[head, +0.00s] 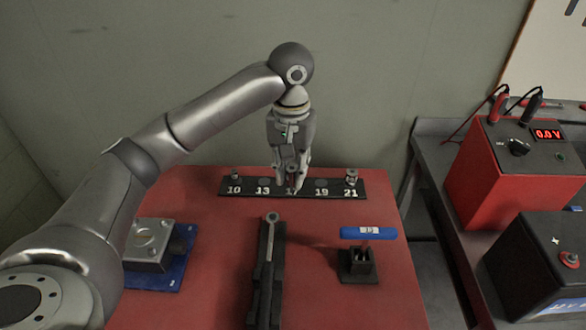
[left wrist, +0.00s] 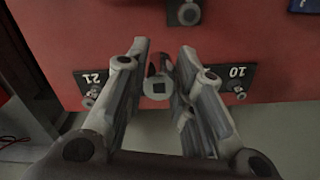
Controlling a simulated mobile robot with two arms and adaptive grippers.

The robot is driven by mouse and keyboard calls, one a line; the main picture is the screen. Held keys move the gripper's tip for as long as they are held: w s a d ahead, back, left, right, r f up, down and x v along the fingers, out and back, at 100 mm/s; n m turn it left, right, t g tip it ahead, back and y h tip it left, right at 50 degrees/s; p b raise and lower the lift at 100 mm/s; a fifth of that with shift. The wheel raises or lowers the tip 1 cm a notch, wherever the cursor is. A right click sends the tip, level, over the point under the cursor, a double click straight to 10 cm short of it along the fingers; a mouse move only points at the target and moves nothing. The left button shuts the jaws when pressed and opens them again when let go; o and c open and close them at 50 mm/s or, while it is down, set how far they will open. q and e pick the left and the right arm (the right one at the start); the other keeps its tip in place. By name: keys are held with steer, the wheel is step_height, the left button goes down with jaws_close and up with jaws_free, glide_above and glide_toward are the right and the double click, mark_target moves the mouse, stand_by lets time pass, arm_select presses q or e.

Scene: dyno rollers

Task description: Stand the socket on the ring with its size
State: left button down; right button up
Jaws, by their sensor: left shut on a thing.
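My left gripper (head: 291,188) points down at the black size strip (head: 306,186) on the red table, over its middle, by the partly covered number 17. It is shut on a small metal socket, which shows between the fingers in the left wrist view (left wrist: 157,86) with a square hole facing the camera. In the head view the fingers mostly hide the socket, and I cannot tell whether it touches the strip. The strip reads 10, 13, 17, 19 and 21. Other sockets stand at 10 (head: 235,174) and at 21 (head: 352,177). My right gripper is not in view.
A long dark tool (head: 267,270) lies in front of the strip. A red meter box (head: 505,175) stands on the side bench.

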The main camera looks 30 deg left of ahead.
arm_select(q)
steer(key=w+a+f, duration=0.1)
steer(key=w+f, duration=0.2)
steer(key=w+a+f+p, duration=0.1)
steer(key=w+a+f, duration=0.1)
steer(key=w, duration=0.2)
steer(key=w+a+f+p, duration=0.1)
steer(key=w+a+f, duration=0.1)
steer(key=w+f, duration=0.1)
steer(key=shift+w+a+f, duration=0.2)
steer(key=shift+w+f, duration=0.1)
steer(key=shift+w, duration=0.1)
steer(key=shift+w+a+f, duration=0.2)
steer(key=shift+w+f, duration=0.1)
steer(key=shift+f, duration=0.15)
steer(key=shift+f+p, duration=0.4)
steer(key=shift+f, duration=1.2)
steer(key=shift+f, duration=0.1)
steer(key=c, duration=1.2)
jaws_free()
steer(key=shift+c, duration=0.2)
step_height(320, 180, up, 12)
steer(key=b, duration=0.2)
